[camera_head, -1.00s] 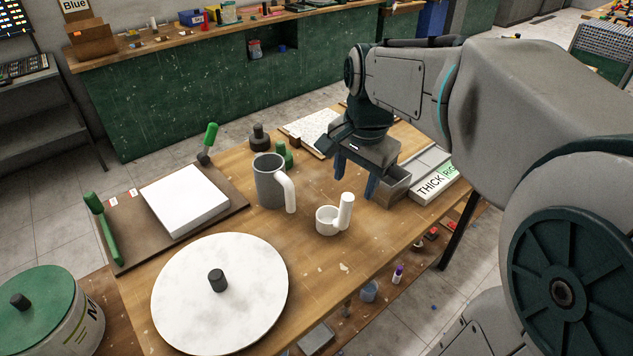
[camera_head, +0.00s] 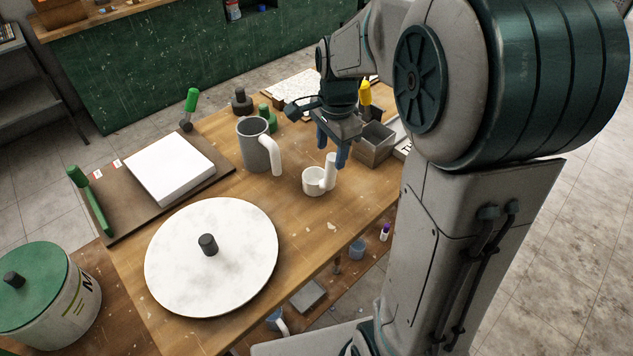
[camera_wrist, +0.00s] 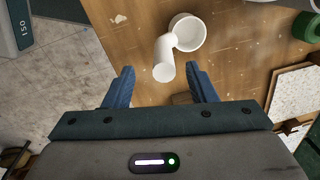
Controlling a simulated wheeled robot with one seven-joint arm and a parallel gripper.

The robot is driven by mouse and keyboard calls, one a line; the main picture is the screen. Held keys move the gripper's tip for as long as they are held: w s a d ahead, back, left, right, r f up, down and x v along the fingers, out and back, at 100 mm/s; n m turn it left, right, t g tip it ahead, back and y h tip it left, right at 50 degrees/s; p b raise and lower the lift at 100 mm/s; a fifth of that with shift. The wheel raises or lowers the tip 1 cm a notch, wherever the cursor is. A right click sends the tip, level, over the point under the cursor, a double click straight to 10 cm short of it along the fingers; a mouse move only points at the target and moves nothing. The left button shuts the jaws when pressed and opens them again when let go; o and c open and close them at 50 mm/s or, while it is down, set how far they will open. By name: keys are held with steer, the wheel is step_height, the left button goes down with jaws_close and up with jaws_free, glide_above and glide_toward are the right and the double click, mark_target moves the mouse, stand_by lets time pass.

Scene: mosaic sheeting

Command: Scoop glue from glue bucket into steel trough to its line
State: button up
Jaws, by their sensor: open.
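A white scoop-like cup with an upright handle (camera_head: 316,184) stands on the table. My gripper (camera_head: 332,150) is open and empty just behind and above its handle. In the wrist view, the handle (camera_wrist: 164,62) points towards the gap between my fingertips (camera_wrist: 160,76), not clearly inside it. A grey, open box (camera_head: 374,151), probably the steel trough, stands right of my gripper; its fill line cannot be made out. A bucket with a green lid (camera_head: 45,280) stands at the lower left, its label partly hidden; I cannot tell if it is the glue bucket.
A grey mug with a white handle (camera_head: 254,145) stands left of the cup. A large white disc with a dark knob (camera_head: 245,280) lies on the front of the table. A brown board (camera_head: 110,222) carries a white slab (camera_head: 165,168). Bare wood lies in front of the cup.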

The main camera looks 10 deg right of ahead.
mark_target(332, 153)
steer(key=f, duration=0.3)
steer(key=w+f+p, duration=0.1)
steer(key=shift+d+f, duration=0.25)
steer(key=shift+f, duration=0.15)
jaws_close()
steer(key=shift+r, duration=0.15)
